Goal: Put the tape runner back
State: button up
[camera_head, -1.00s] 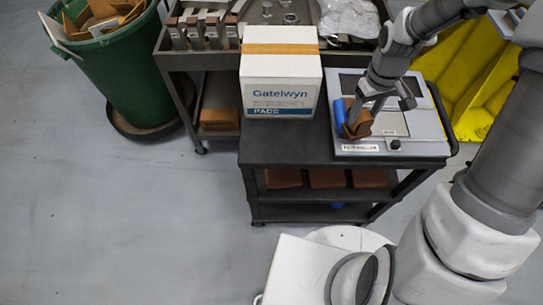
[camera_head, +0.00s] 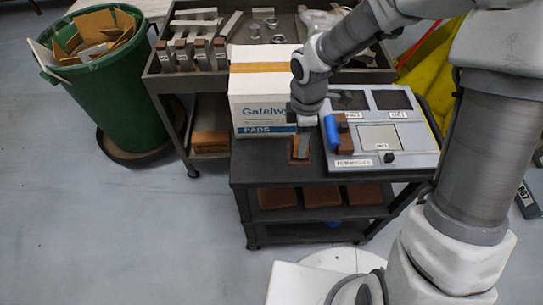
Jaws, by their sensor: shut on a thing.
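My gripper (camera_head: 302,148) points down over the dark cart top (camera_head: 262,172), between the white box and the grey tray. It is shut on a small brown thing (camera_head: 299,160), mostly hidden by the fingers; I cannot tell if this is the tape runner, nor whether it touches the cart top. On the left edge of the grey tray (camera_head: 424,150) lie a blue roller (camera_head: 331,133) and a dark brown block (camera_head: 346,143). The tray has labelled recesses and a front label that seems to read FILM ROLLER (camera_head: 352,163).
A white box marked Gatelwyn PADS (camera_head: 262,112) stands close left of my gripper. Behind is a cart (camera_head: 160,66) with several brown-ended tools and metal parts. Brown blocks (camera_head: 322,196) lie on the lower shelf. A green bin (camera_head: 125,110) stands left; yellow material lies right.

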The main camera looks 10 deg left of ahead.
jog(key=shift+w+a+f, duration=0.1)
jog(key=shift+a+f, duration=1.75)
jog(key=shift+f, duration=0.3)
jog(key=shift+a+f, duration=1.8)
jog(key=shift+f, duration=0.3)
jog(key=shift+f, duration=0.15)
jog(key=o, duration=1.2)
notch_tip(320, 180, up, 12)
jog(key=shift+r+p, duration=0.2)
jog(key=shift+p, duration=0.1)
